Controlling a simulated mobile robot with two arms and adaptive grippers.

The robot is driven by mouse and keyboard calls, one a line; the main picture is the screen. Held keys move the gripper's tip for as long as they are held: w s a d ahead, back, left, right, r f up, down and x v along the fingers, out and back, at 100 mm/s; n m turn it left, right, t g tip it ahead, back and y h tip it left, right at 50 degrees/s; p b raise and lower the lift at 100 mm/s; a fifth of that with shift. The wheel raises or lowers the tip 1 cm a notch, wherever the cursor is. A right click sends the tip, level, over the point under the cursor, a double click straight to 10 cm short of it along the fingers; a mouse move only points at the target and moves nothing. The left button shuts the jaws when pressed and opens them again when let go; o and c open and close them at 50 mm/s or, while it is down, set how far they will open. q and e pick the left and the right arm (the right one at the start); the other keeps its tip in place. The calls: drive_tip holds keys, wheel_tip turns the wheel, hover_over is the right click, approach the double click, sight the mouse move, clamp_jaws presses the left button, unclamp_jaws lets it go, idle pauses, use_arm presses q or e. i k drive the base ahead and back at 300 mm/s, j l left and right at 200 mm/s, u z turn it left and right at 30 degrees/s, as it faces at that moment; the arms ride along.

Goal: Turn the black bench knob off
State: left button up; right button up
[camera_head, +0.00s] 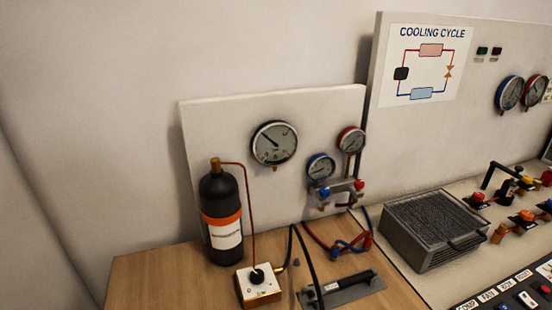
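The black bench knob (257,275) sits on top of a small box (262,293) with a white face and wooden-looking sides, at the front of the wooden bench. The face carries small marks, a "0" at the left among them; the knob's pointing direction is too small to tell. A black cable leaves the box at its right. Neither of my grippers is in view, and nothing touches the knob.
A black bottle (221,217) with an orange band stands just behind the box. A thin red tube and black cables rise close by. A black-handled tool (343,290) lies at the right. A grey finned block (432,228) stands further right. Bare bench lies left of the box.

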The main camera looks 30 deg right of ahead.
sight(257, 276)
drive_tip(key=k+l+z, duration=0.1)
drive_tip(key=z, duration=0.4)
drive_tip(key=k+l+z, duration=0.15)
drive_tip(key=z, duration=0.35)
drive_tip(key=k, duration=0.05)
